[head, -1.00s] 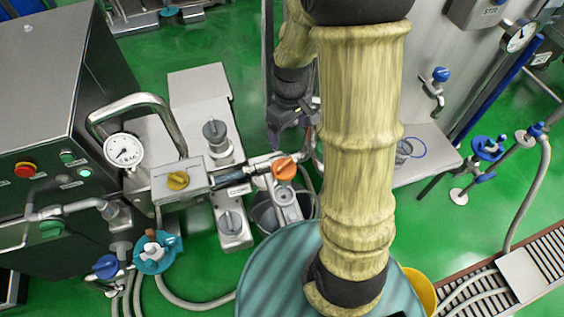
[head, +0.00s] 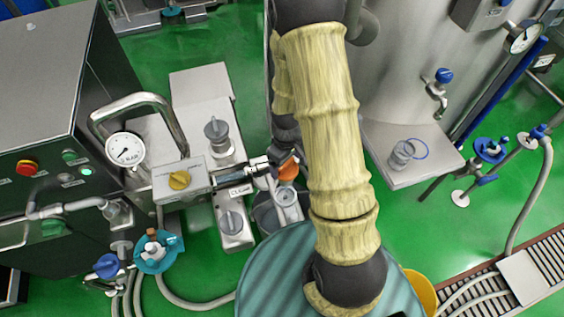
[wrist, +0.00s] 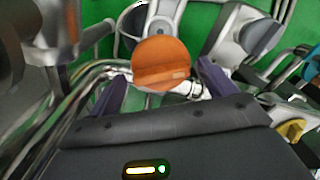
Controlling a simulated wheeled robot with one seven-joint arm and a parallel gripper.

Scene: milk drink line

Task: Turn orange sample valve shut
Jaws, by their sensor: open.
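The orange sample valve (head: 288,171) sits on the pipe right of the box with the yellow knob, partly covered by my arm in the head view. In the wrist view its round orange handle (wrist: 162,62) shows close up with a raised bar across it. My gripper (wrist: 158,78) is open, with one purple finger on each side of the orange handle. The handle lies between or just beyond the fingertips; I cannot tell whether they touch it. In the head view my gripper is mostly hidden by my arm.
A yellow knob (head: 179,180) is on the metal box to the left. A pressure gauge (head: 125,149) and bent pipe stand beyond it. A bucket (head: 266,217) is below the valve. A glass jar (head: 402,154) stands on the shelf at right.

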